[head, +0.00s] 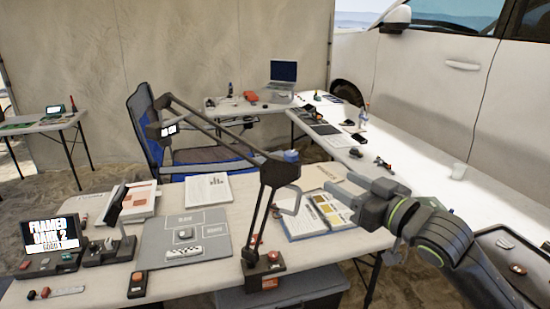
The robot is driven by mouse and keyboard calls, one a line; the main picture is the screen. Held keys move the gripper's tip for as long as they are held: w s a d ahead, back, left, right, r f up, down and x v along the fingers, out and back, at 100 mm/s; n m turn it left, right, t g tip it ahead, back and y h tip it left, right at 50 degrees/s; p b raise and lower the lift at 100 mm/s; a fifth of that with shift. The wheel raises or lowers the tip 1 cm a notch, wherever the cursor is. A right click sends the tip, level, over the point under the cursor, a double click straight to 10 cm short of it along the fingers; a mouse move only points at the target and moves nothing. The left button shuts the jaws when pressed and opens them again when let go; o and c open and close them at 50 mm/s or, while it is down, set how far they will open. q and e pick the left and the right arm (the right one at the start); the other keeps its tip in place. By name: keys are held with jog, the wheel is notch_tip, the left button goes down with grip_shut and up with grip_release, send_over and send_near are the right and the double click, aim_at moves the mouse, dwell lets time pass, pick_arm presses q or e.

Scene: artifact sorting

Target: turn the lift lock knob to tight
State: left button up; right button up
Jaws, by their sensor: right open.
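I cannot tell for sure which part is the lift lock knob. A black jointed lamp arm (223,141) rises from a dark base (262,278) at the front edge of the near table, with a small red knob (272,256) on the base. A black stand (108,249) with a tilted upright and small knobs is further left; no tight marking is readable. My right gripper (352,194) is open and empty, pointing left above the right end of the near table, beside an open booklet and well right of the lamp base. My left gripper is out of view.
The near table (190,274) also holds a grey board (205,252), a lit display (50,234), an orange-buttoned box (138,284), papers (208,190) and the booklet (318,213). A blue chair (185,157) stands behind. A side table (405,175) runs along a white vehicle (420,80).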

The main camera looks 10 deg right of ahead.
aim_at(296, 157)
jog(key=p+x, duration=0.3)
jog(key=x, duration=1.4)
jog(key=shift+w+a, duration=0.15)
jog(key=shift+a, duration=0.1)
jog(key=shift+c, duration=0.4)
